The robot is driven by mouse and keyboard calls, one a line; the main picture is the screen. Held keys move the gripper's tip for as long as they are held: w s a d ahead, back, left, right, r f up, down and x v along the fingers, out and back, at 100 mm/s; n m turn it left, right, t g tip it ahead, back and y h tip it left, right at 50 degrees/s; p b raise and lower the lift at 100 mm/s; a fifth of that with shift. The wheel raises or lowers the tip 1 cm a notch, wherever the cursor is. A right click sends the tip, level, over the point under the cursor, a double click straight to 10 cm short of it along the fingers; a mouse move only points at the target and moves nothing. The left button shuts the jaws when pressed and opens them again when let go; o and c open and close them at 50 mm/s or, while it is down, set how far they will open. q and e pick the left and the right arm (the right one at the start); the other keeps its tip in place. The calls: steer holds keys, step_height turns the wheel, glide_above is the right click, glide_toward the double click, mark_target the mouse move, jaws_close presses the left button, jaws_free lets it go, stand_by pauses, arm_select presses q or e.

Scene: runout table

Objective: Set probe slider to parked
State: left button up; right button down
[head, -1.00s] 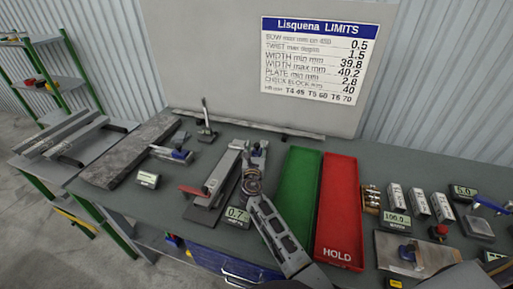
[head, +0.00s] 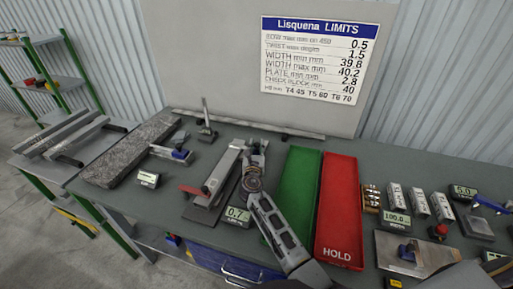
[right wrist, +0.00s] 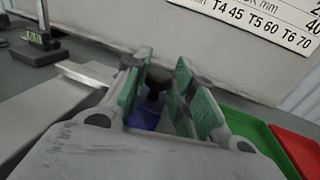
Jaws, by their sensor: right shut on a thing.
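The probe slider shows in the right wrist view as a dark knob (right wrist: 157,80) above a blue body (right wrist: 146,114), between the green-padded fingers. In the head view it is at the far right side of the clamping fixture (head: 218,180), mostly hidden by my gripper. My right gripper (head: 254,156) reaches in from the front and is shut on the slider; its fingers (right wrist: 158,92) stand on both sides of the knob. I cannot make out any parked mark. My left gripper is not in view.
A 0.7 readout (head: 238,216) stands in front of the fixture. A red handle (head: 194,190) sticks out at its left. Green (head: 299,185) and red HOLD (head: 338,215) trays lie close to the right of my arm. A granite slab (head: 125,155) lies left. A board stands behind.

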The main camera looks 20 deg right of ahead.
steer(key=shift+s+d+b+x, duration=0.2)
steer(key=shift+d+x, duration=0.15)
steer(key=shift+x, duration=1.2)
steer(key=shift+s+d+b+x, duration=0.15)
steer(key=shift+d+x, duration=0.2)
steer(key=shift+x, duration=1.15)
steer(key=shift+s+d+b+x, duration=0.1)
steer(key=shift+d+b+x, duration=0.15)
steer(key=shift+x, duration=1.3)
steer(key=shift+w+d, duration=0.3)
steer(key=shift+w, duration=0.05)
steer(key=shift+r, duration=0.1)
steer(key=c, duration=1.6)
jaws_free()
steer(key=shift+c, duration=0.2)
steer(key=o, duration=0.5)
steer(key=shift+w, duration=0.2)
steer(key=shift+c, duration=0.2)
steer(key=shift+s, duration=0.25)
